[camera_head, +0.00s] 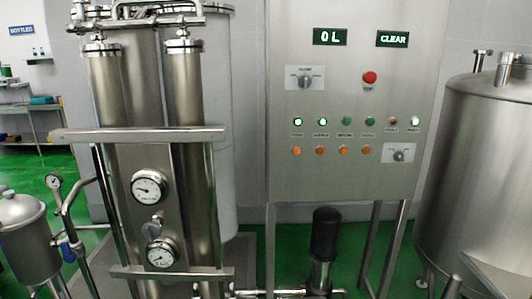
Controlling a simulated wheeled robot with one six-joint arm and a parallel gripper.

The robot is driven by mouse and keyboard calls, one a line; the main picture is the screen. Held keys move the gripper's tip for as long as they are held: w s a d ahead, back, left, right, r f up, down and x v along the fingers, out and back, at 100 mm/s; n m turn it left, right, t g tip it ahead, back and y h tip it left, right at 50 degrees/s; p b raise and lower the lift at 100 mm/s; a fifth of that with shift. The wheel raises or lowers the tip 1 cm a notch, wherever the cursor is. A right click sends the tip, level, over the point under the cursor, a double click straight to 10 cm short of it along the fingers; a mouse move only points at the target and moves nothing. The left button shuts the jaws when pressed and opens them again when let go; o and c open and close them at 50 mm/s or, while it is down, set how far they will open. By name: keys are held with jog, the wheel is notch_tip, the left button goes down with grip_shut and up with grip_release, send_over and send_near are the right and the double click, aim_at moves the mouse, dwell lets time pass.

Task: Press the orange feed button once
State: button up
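A steel control panel (340,80) stands in the middle of the head view. A row of several small round orange buttons sits on its lower part, the leftmost orange button (296,151) and the rightmost orange button (366,151) among them. The labels are too small to read, so I cannot tell which is the feed button. Nothing touches or covers these buttons. My gripper is not in view.
The panel also has a red button (370,78), a row of lamps (346,121), a knob (305,82), and displays reading "0 L" (330,37) and "CLEAR" (392,39). Steel columns (185,90) with gauges stand left, a steel tank (485,150) right.

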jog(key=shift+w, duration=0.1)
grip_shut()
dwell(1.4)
